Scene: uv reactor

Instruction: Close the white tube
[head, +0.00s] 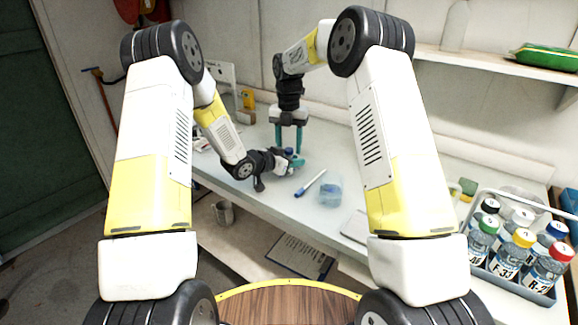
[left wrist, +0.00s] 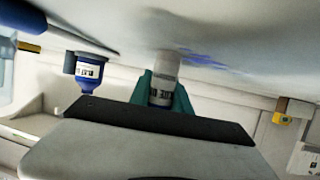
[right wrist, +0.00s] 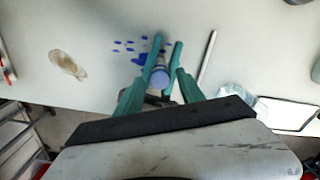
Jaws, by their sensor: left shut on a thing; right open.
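The white tube (left wrist: 164,66) has a dark-lettered label and shows between the teal fingers of my left gripper (left wrist: 165,92) in the left wrist view. That gripper is shut on it. A blue part lies at the tube's lower end in that picture. In the head view my left gripper (head: 296,161) is low over the table. My right gripper (head: 289,138) points down from above, open. In the right wrist view a round blue top (right wrist: 159,77) lies between the fingertips of my right gripper (right wrist: 168,58). I cannot tell whether this top is a seated cap.
A blue marker (head: 310,183) and a clear beaker (head: 329,191) are nearby on the table (head: 265,205). A rack (head: 510,277) of several colour-capped bottles stands at the right. Blue spots (right wrist: 130,46) mark the tabletop. A small blue-and-white bottle (left wrist: 88,72) shows in the left wrist view.

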